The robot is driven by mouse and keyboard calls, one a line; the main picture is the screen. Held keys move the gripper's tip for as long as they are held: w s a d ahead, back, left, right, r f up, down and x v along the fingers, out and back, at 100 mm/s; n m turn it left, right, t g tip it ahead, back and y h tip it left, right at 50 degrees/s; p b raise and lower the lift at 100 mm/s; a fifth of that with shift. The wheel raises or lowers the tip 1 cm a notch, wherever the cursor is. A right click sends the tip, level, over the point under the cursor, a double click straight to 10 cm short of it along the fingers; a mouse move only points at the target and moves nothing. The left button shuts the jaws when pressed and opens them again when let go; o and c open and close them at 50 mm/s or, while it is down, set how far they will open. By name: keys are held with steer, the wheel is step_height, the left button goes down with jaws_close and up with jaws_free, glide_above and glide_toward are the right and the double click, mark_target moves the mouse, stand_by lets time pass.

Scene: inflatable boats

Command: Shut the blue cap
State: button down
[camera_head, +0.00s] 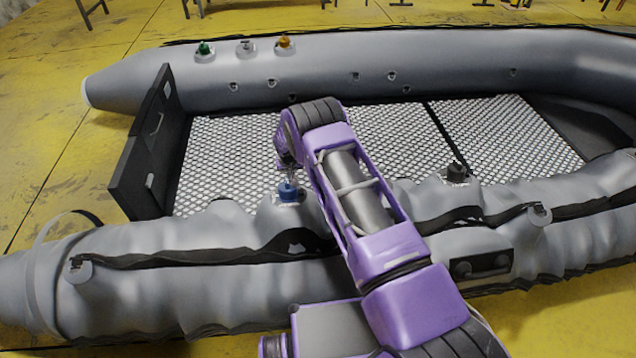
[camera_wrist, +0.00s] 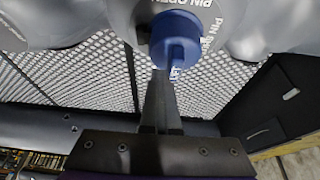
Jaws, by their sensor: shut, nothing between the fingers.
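The blue cap (camera_head: 287,191) sits on the near grey tube of the boat, left of my arm. In the wrist view the blue cap (camera_wrist: 177,40) is at the top centre, on a grey valve base (camera_wrist: 215,18) lettered "PIN OPEN" and "PIN SHUT". My gripper (camera_wrist: 161,76) is shut and empty, with its fingertips right at the cap's lower edge in that view. I cannot tell whether they touch it. In the head view my gripper (camera_head: 286,179) is small, just above the cap, and its fingers are hard to make out.
The far tube carries a green cap (camera_head: 204,48), a grey cap (camera_head: 246,46) and an orange cap (camera_head: 284,42). A black cap (camera_head: 456,172) stands on the near tube, right of my arm. The dark transom (camera_head: 140,150) rises at the left. The mesh floor (camera_head: 230,150) is clear.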

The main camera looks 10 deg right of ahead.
mark_target(288, 180)
steer(key=r, duration=0.1)
steer(key=a+r+p, duration=0.1)
steer(key=r, duration=0.1)
steer(key=a+r, duration=0.1)
steer(key=shift+s+a+r+p, duration=0.2)
steer(key=shift+a+r+p, duration=0.05)
steer(key=shift+r+p, duration=0.15)
steer(key=shift+d+r, duration=0.3)
steer(key=shift+r, duration=0.5)
steer(key=shift+d, duration=0.1)
steer(key=shift+d+r, duration=0.15)
